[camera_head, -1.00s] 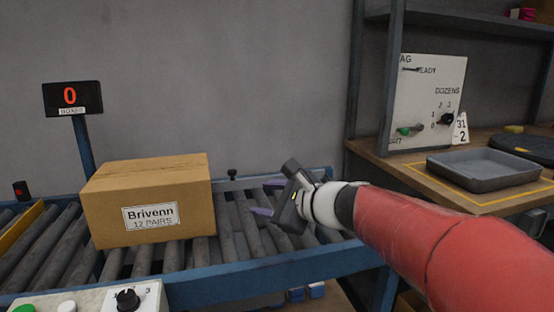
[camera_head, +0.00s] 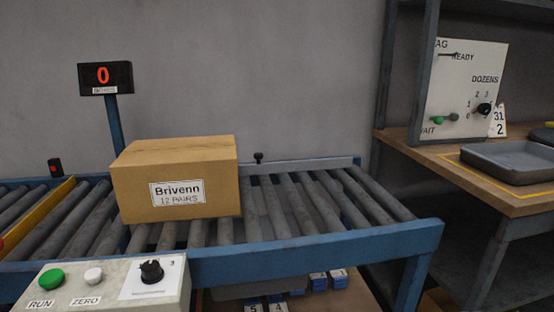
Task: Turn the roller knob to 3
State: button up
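The roller knob (camera_head: 151,271) is a black knob on a white plate on the control box (camera_head: 110,292) at the lower left. A "3" (camera_head: 172,263) shows at the plate's upper right; the other marks by the knob are hidden or too small to read, and I cannot tell its setting. A green RUN button (camera_head: 51,279) and a white ZERO button (camera_head: 94,275) sit to its left. My gripper is not in view.
A cardboard box (camera_head: 177,180) labelled Brivenn, 12 PAIRS stands on the roller conveyor (camera_head: 330,248). The rollers right of it are clear. A display (camera_head: 105,78) reads 0. A DOZENS panel (camera_head: 464,90) and grey tray (camera_head: 510,165) are at the right bench.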

aim_at(151, 271)
jog(key=k+j+u, duration=0.1)
jog(key=u, duration=0.2)
jog(key=k+j+u, duration=0.25)
jog(key=u, duration=1)
jog(key=k+l, duration=0.05)
